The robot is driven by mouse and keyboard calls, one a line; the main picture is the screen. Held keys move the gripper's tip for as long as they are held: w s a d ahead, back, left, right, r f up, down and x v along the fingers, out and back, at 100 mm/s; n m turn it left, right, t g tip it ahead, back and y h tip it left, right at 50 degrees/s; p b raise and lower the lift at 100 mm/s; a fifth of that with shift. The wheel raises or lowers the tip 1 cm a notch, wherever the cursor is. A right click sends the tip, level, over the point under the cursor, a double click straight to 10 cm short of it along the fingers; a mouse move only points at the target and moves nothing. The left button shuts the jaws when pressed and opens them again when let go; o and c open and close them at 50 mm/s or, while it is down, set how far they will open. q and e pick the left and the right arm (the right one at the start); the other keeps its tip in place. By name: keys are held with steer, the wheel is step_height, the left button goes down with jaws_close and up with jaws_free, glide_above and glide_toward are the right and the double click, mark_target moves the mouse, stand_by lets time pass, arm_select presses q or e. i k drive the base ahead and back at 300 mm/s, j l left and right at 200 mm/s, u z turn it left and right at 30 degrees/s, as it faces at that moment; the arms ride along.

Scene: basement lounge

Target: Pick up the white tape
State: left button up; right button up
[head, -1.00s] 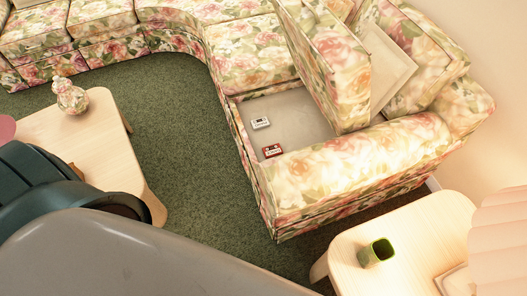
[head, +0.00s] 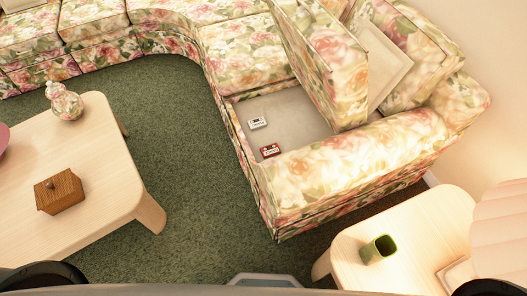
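The white tape (head: 257,123) is a small white cassette with a dark label area. It lies flat on the pale sofa base (head: 300,108), where a seat cushion is lifted away. A red cassette (head: 270,151) lies just in front of it, apart from it, close to the floral armrest. Neither of my grippers shows in the head view. Only dark rounded parts and a grey edge, which look like my own body, show along the bottom.
A raised floral cushion (head: 325,65) stands upright right of the tapes. A side table (head: 415,235) at right holds a green cup (head: 379,249). Green carpet (head: 175,120) between is clear.

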mark_target(259, 123)
steer(key=i+j+z, duration=0.1)
steer(key=j+z, duration=1.35)
steer(key=j, duration=0.15)
steer(key=k, duration=0.05)
